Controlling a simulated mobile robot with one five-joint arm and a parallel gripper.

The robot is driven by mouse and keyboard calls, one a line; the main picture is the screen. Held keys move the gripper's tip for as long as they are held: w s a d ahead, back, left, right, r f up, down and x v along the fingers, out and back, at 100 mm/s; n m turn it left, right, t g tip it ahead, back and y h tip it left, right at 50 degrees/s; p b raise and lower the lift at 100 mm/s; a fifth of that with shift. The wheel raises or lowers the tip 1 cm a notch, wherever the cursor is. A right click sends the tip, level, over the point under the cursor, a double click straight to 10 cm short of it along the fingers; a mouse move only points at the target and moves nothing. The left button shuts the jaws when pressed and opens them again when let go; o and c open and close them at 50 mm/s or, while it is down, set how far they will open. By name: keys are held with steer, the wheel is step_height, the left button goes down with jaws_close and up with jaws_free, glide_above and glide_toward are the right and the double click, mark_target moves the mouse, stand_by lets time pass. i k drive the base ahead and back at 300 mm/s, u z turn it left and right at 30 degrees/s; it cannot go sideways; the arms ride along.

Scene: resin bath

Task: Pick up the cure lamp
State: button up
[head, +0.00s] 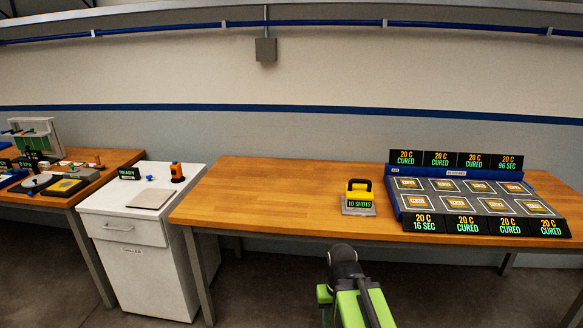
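A yellow and black device with a handle, which I take for the cure lamp (359,187), stands upright on a small grey base (349,210) on the wooden table. A display reading "10 SHOTS" (361,204) is at its front. My green and black arm rises from the bottom edge, and its dark rounded end (343,262) is in front of the table, below the lamp in the picture and apart from it. I cannot make out the fingers or whether they are open. Nothing is seen held.
Right of the lamp, a blue rack (396,199) holds several square plates, with displays reading "CURED" or seconds. Bare wooden table (270,190) lies left of the lamp. A white cabinet (125,226) carries an orange and black item (177,172). A cluttered bench (113,162) stands far left.

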mark_target(360, 198)
steer(key=u, duration=0.35)
steer(key=i, duration=1.65)
steer(key=u, duration=0.4)
